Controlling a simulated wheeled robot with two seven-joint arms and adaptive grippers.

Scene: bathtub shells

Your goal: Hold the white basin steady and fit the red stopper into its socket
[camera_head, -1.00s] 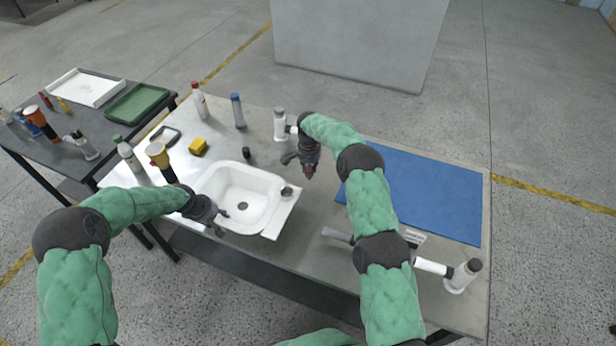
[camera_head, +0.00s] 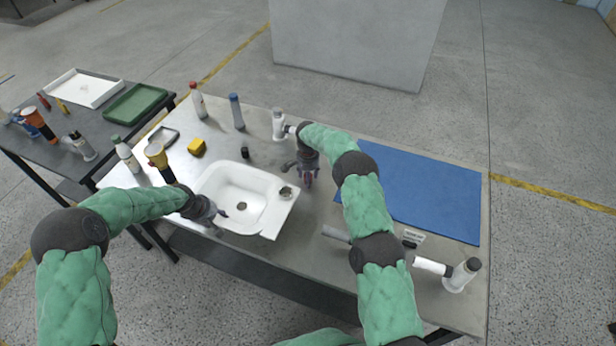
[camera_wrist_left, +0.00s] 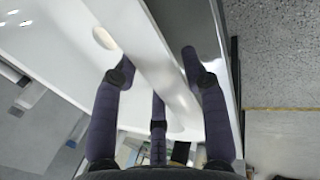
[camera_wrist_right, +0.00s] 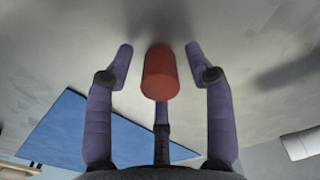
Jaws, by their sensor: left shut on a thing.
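The white basin (camera_head: 217,177) sits on the grey table, with a dark drain in its bowl and a round ring-like socket (camera_head: 286,192) on its right ledge. My left gripper (camera_head: 222,213) is shut on the basin's near-left rim; the left wrist view shows its fingers (camera_wrist_left: 158,75) on both sides of the white wall (camera_wrist_left: 150,65). My right gripper (camera_head: 308,182) points down at the table right of the basin. In the right wrist view its fingers (camera_wrist_right: 160,52) stand apart on both sides of the red stopper (camera_wrist_right: 160,75), with visible gaps. The stopper is mostly hidden in the head view.
A blue mat (camera_head: 420,195) lies to the right. A yellow block (camera_head: 197,148), a small dark cylinder (camera_head: 245,152) and several bottles stand behind and left of the basin. A white fixture (camera_head: 461,275) is at the front right. Some bare table lies between basin and mat.

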